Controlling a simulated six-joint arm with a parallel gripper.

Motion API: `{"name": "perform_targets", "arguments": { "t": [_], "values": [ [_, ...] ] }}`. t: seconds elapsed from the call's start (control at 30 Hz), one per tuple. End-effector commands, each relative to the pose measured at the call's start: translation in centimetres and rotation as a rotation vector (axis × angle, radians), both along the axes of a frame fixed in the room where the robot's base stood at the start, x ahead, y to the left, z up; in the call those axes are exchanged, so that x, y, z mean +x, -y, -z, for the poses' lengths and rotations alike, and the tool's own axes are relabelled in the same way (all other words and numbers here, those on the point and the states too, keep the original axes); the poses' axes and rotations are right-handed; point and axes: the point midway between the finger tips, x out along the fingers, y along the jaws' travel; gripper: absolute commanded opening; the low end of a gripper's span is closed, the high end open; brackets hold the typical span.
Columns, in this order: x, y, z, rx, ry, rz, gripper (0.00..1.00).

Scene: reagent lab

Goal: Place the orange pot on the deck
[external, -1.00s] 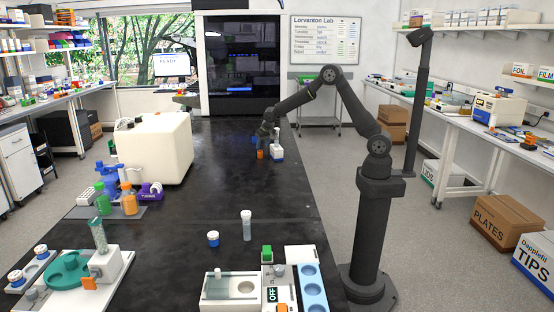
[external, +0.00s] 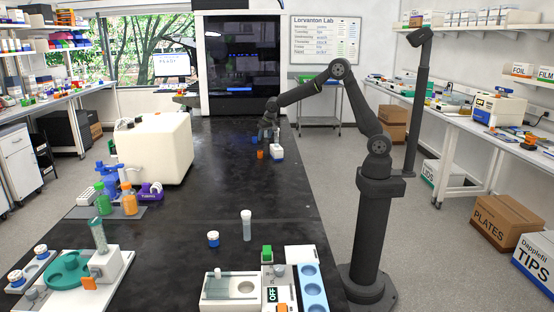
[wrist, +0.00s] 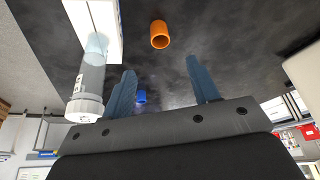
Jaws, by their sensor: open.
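The orange pot (external: 260,155) stands on the black bench at the far end, and it also shows in the wrist view (wrist: 160,36) beyond the fingertips. My gripper (external: 267,139) is just behind and above it.
A small blue item (wrist: 141,97) lies behind. The mid-bench is clear.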

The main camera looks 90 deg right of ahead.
Motion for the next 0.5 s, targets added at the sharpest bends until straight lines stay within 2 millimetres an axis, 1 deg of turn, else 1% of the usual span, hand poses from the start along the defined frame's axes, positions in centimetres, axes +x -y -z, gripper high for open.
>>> {"name": "perform_targets", "arguments": {
  "t": [0.03, 0.1, 0.17, 0.2, 0.27, 0.5],
  "values": [
    [-0.1, -0.4, -1.3, -0.002, 0.005, -0.001, 0.55],
    [-0.4, -0.9, -2.9, -0.001, 0.005, 0.0, 0.55],
    [-0.6, -1.2, -3.7, 0.0, 0.003, 0.0, 0.55],
    [-0.6, -1.3, -3.6, 0.002, 0.0, 0.001, 0.55],
    [-0.5, -1.0, -2.9, 0.002, -0.002, 0.001, 0.55],
    [0.6, 0.5, 1.9, 0.002, -0.004, 0.002, 0.55]
  ]
}}
